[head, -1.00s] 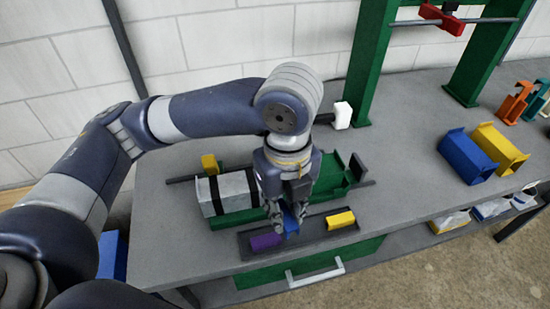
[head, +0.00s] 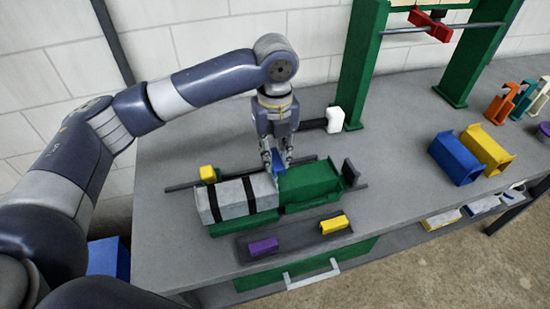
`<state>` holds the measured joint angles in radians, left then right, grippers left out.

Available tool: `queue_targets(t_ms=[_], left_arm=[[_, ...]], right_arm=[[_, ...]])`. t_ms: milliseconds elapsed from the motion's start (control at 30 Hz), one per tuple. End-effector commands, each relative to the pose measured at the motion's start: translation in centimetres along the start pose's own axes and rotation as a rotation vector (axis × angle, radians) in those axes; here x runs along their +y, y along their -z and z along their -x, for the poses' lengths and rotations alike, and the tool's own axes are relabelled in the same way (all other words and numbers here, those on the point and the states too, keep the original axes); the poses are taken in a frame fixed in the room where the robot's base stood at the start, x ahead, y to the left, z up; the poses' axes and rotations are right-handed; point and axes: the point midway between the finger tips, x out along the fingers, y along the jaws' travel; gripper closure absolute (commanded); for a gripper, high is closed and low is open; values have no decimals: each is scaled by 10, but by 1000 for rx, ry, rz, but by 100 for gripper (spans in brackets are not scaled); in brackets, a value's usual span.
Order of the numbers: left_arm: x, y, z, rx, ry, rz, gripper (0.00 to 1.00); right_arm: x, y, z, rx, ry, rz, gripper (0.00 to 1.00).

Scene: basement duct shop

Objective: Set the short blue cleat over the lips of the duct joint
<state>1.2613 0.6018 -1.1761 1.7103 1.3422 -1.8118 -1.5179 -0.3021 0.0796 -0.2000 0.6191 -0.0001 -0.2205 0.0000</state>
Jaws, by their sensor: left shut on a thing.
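My left gripper (head: 278,160) points down and is shut on the short blue cleat (head: 276,170). It holds the cleat above the duct joint, where a grey-white duct piece with black bands (head: 226,199) meets a green duct piece (head: 308,184). The cleat's lower end is near the seam; I cannot tell whether it touches the lips. The lips are partly hidden behind the cleat and fingers. My right gripper is not in view.
A dark tray (head: 290,244) in front of the duct holds a purple cleat (head: 262,246) and a yellow cleat (head: 334,225). A mallet with a white head (head: 335,119) lies behind. Blue (head: 455,158) and yellow (head: 486,148) channels stand at the right. A green press frame (head: 362,60) rises at the back.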

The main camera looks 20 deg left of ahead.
Motion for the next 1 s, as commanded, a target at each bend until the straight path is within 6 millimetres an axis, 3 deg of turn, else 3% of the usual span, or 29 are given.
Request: queue_targets(t_ms=[133,400,1000], left_arm=[[-1,-6,-4,1,-2,0,100],[-1,-5,-34,0,-1,0,100],[-1,-5,-46,0,0,0,100]], right_arm=[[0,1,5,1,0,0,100],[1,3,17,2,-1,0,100],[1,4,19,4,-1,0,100]])
